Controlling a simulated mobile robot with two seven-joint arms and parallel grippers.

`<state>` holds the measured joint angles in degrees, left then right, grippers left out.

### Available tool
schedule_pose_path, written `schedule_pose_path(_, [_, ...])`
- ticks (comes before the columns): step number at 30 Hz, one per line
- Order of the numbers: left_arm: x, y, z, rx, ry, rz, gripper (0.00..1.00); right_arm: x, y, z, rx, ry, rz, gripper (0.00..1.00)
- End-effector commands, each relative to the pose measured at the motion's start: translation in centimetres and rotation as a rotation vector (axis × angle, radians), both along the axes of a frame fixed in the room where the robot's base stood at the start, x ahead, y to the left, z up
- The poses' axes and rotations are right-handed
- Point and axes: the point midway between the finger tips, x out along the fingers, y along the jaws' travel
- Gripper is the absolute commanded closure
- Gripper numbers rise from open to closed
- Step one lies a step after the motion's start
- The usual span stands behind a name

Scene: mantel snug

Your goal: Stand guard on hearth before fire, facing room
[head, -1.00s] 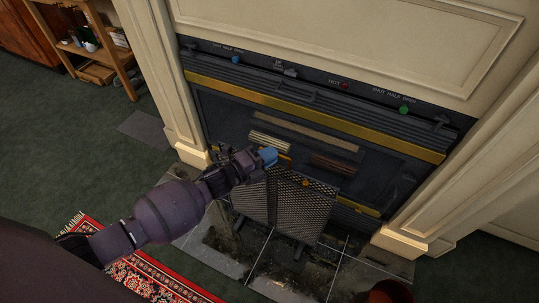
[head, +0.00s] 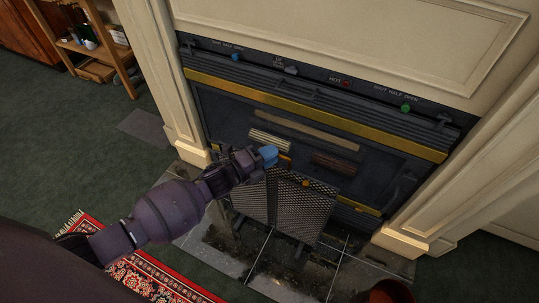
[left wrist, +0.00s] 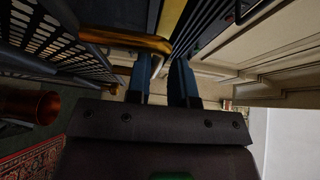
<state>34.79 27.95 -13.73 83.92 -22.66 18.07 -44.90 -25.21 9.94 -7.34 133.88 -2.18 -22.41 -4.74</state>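The guard (head: 303,212) is a dark mesh fire screen with angled panels and brass top handles. It stands upright on the tiled hearth (head: 225,262), in front of the dark fire (head: 228,118). My left gripper (head: 268,155) is at the guard's top left, its blue fingertips by a brass handle. In the left wrist view, the guard's mesh (left wrist: 40,40) is at left. The brass handle (left wrist: 125,40) bends down between the two close-set fingers of my left gripper (left wrist: 164,80), which seem closed on it. The exact contact is partly hidden. My right gripper is not in view.
Cream surround pillars (head: 412,228) flank the fire. A copper-coloured vessel (head: 390,291) stands at the bottom right, close to the hearth. A red patterned rug (head: 165,285) lies at the lower left. A wooden shelf (head: 100,50) stands at the back left, with open green carpet before it.

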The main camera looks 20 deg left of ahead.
Motion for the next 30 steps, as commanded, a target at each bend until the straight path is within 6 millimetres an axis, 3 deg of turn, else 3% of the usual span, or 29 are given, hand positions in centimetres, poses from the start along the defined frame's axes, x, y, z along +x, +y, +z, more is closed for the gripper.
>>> schedule_pose_path(1, [0.2,-0.1,0.6,-0.002,-0.009,-0.002,0.74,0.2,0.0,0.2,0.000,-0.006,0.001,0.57])
schedule_pose_path(4, [0.1,-0.1,0.4,-0.001,-0.005,-0.001,0.59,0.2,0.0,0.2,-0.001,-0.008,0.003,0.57])
schedule_pose_path(17, [-0.2,0.1,-0.5,0.005,0.011,0.003,0.58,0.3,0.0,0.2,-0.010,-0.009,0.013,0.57])
schedule_pose_path(23, [-2.8,1.9,0.1,0.005,0.004,0.004,0.58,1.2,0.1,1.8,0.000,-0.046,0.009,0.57])
schedule_pose_path(30, [-6.4,4.2,0.4,0.003,0.001,0.002,0.58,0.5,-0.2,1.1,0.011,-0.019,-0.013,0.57])
